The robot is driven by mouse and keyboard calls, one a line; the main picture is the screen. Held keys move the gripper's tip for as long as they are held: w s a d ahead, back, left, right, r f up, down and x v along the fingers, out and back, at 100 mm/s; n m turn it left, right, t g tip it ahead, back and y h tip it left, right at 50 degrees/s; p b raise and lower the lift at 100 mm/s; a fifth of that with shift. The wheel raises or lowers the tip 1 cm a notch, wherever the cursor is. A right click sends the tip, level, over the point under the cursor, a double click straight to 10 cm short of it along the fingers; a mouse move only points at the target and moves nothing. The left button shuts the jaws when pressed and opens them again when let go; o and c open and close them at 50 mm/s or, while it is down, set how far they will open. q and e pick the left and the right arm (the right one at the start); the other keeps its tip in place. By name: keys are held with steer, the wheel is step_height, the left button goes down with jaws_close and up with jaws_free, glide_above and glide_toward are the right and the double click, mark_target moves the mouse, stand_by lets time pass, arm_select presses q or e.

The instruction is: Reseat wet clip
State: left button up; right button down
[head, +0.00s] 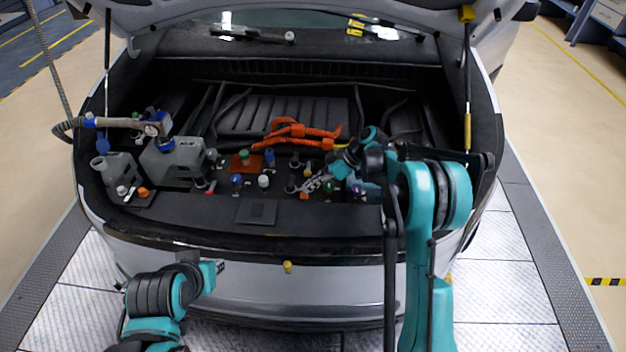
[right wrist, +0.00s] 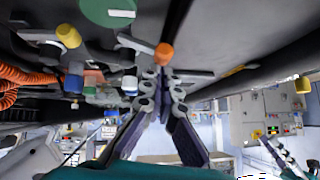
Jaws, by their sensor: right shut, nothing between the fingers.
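My right gripper (head: 314,184) reaches into the engine bay from the right, low over the row of capped fittings. It is shut and empty. In the right wrist view its fingertips (right wrist: 161,76) are close to an orange-capped fitting (right wrist: 164,54); I cannot tell whether they touch it. The orange cap (head: 304,196) also shows in the head view, just beside the fingertips. I cannot make out which small part is the wet clip. My left gripper (head: 219,267) is in front of the bumper, apart from everything; its jaws are too small to read.
A grey reservoir (head: 178,163) with a hose nozzle stands at the left of the bay, beside a grey jug (head: 118,172). Orange cables (head: 300,131) lie behind the fittings. A yellow cap (head: 287,267) sits at the bumper. The raised hood is overhead.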

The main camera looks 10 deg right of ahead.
steer(key=shift+f, duration=0.2)
steer(key=shift+s+a+f+t, duration=0.1)
steer(key=shift+s+f+t, duration=0.15)
steer(key=shift+t, duration=0.05)
steer(key=shift+s+a+f+n+t+b, duration=0.15)
steer(key=shift+s+f+n+t+b, duration=0.15)
steer(key=shift+s+f+b, duration=0.65)
steer(key=shift+w+r, duration=0.15)
steer(key=shift+w, duration=0.05)
